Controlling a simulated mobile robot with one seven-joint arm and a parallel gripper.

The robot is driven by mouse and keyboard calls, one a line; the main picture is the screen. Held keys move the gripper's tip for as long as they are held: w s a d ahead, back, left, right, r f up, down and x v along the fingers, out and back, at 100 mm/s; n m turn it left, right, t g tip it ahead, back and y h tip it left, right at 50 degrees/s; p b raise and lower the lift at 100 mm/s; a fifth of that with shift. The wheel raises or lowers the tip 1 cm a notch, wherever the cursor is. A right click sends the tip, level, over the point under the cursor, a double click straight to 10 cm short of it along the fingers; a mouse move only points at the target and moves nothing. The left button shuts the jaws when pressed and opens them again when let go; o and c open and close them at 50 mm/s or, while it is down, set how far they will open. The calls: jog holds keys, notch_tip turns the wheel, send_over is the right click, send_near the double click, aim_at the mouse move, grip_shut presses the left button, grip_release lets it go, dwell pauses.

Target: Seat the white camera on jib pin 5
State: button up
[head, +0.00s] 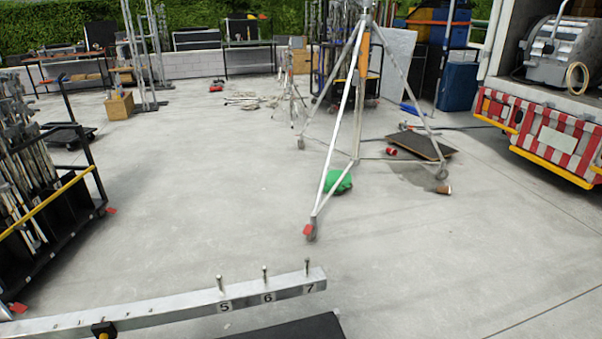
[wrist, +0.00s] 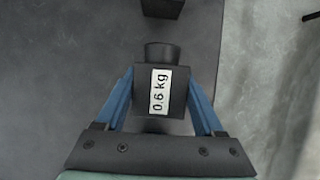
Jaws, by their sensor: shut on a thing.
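The silver jib beam (head: 160,318) crosses the lower left of the head view. Jib pin 5 (head: 220,284) stands upright and bare above its label. Pin 6 (head: 264,273) and pin 7 (head: 307,267) to its right are also bare. In the wrist view my gripper (wrist: 160,84) has its blue fingers shut on the sides of a dark camera-like block (wrist: 146,76), which has a round end and a white "0.6 kg" label. No white camera shows in either view. My gripper is out of the head view, so its place relative to pin 5 cannot be told.
Another dark block (wrist: 162,6) lies at the wrist view's top edge, over a dark grey surface (wrist: 60,60). A black surface (head: 290,329) lies below the beam. A wheeled tripod stand (head: 340,140) stands beyond; the floor between is mostly clear. A rack cart (head: 60,190) stands left.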

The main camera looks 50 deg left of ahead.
jog(key=shift+r+p, duration=2.5)
jog(key=shift+p, duration=0.1)
jog(key=shift+w+r, duration=0.1)
notch_tip(320, 180, up, 7)
jog(key=p, duration=0.8)
jog(key=shift+r, duration=0.15)
